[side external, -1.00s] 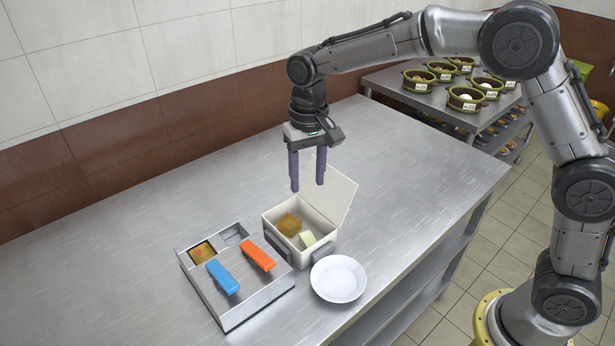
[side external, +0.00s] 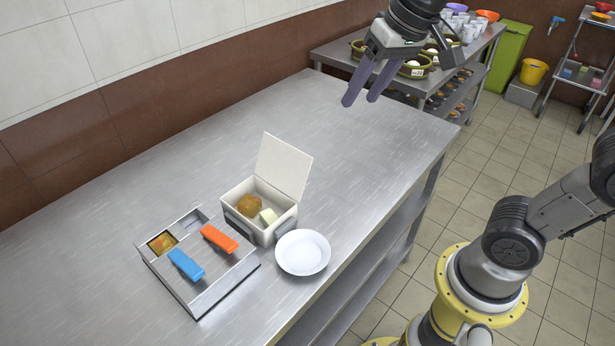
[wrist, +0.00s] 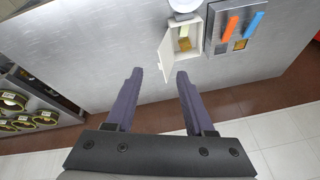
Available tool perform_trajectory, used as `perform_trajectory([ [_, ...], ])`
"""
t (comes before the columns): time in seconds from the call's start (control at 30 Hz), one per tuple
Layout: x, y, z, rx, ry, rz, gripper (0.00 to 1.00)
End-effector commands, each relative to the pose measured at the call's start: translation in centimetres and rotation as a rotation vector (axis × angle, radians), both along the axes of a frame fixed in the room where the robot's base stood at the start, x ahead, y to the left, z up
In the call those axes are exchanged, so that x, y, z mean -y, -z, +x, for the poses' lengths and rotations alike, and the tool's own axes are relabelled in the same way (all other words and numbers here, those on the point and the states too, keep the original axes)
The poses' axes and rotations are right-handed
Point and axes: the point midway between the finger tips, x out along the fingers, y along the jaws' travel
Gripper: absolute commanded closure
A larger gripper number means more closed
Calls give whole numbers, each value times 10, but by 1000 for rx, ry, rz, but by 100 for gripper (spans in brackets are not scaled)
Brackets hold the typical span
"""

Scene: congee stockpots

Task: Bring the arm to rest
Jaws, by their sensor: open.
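My gripper (side external: 359,97) is high above the far right part of the steel table (side external: 330,120), open, with nothing between its two purple fingers. It also shows in the wrist view (wrist: 158,75), with the fingers apart. The gripper is well clear of the open white box (side external: 258,222), which stands on the table with its lid raised. In the box lie a brown-orange block (side external: 249,205) and a pale yellow block (side external: 268,216).
A white plate (side external: 302,252) lies beside the box. A metal tray (side external: 205,290) with blue (side external: 186,264) and orange (side external: 219,239) handles stands left of it. A back shelf holds several green bowls (side external: 415,68). The table's far half is bare.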

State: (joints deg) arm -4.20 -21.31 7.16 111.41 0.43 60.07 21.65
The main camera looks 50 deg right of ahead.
Motion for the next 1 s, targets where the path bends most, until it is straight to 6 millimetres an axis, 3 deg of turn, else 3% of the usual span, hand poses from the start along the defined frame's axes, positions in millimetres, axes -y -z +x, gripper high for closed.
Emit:
perform_trajectory([
  [0.03, 7, 0, -23, 32, -9, -10, 46],
  [0.2, 20, 22, -87, 108, -77, -65, 46],
  [0.37, 23, 57, -122, 121, -164, -119, 46],
  [0.5, 23, 78, -130, 93, -246, -154, 46],
  [1.0, 23, 75, -127, 102, -270, -166, 46],
])
